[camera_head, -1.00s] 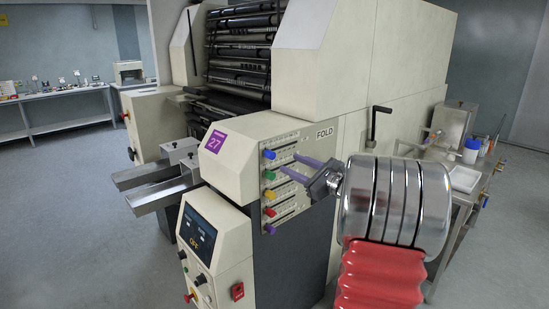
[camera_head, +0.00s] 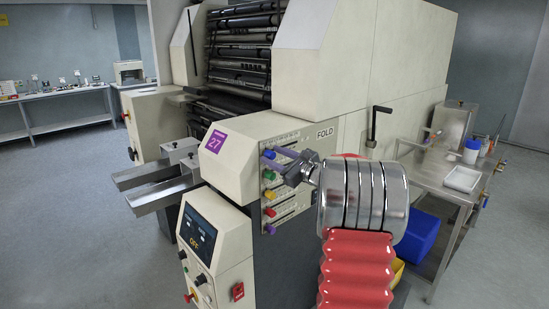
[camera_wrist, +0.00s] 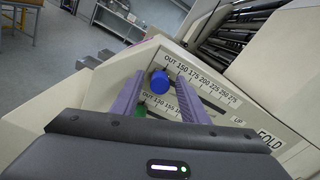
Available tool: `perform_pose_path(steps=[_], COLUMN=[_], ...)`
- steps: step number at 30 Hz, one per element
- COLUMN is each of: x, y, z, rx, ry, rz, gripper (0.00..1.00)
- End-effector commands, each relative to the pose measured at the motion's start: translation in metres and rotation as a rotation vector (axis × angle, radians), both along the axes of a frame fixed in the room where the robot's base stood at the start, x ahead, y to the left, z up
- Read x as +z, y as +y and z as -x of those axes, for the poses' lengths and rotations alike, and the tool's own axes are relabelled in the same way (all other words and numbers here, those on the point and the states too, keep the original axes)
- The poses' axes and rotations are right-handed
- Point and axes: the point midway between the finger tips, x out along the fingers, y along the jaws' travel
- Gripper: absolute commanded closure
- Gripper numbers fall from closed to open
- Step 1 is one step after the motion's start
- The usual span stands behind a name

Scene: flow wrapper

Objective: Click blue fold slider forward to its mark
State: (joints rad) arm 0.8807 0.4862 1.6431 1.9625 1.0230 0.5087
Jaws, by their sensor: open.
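The blue fold slider (camera_wrist: 160,80) is a round blue knob at the OUT/150 end of the top scale (camera_wrist: 205,81) in the wrist view. In the head view the blue knob (camera_head: 268,154) shows at the left end of the panel's top row. My gripper (camera_wrist: 153,90) is open, its two purple fingers on either side of the blue knob; I cannot tell whether they touch it. In the head view my gripper (camera_head: 276,162) reaches the panel from the right and covers part of the top rows. The mark for the slider cannot be made out.
Below the blue knob sit a green knob (camera_head: 269,175), a yellow knob (camera_head: 270,195), a red knob (camera_head: 270,212) and a purple knob (camera_head: 270,229). The green knob is close under my fingers in the wrist view. A steel table (camera_head: 440,185) stands at the right.

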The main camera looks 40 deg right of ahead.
Motion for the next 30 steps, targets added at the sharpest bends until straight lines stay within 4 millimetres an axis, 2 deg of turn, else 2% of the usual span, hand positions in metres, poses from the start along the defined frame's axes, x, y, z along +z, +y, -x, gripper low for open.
perform_pose_path(steps=[2,18,30], x=[-0.0001,-0.0004,-0.0007], y=[-0.0001,-0.0002,-0.0002], z=[0.0002,0.0006,-0.0004], rx=[0.000,0.000,0.003], ry=[0.000,0.001,0.001], rz=[0.000,0.000,0.000], gripper=[0.63,1.00,1.00])
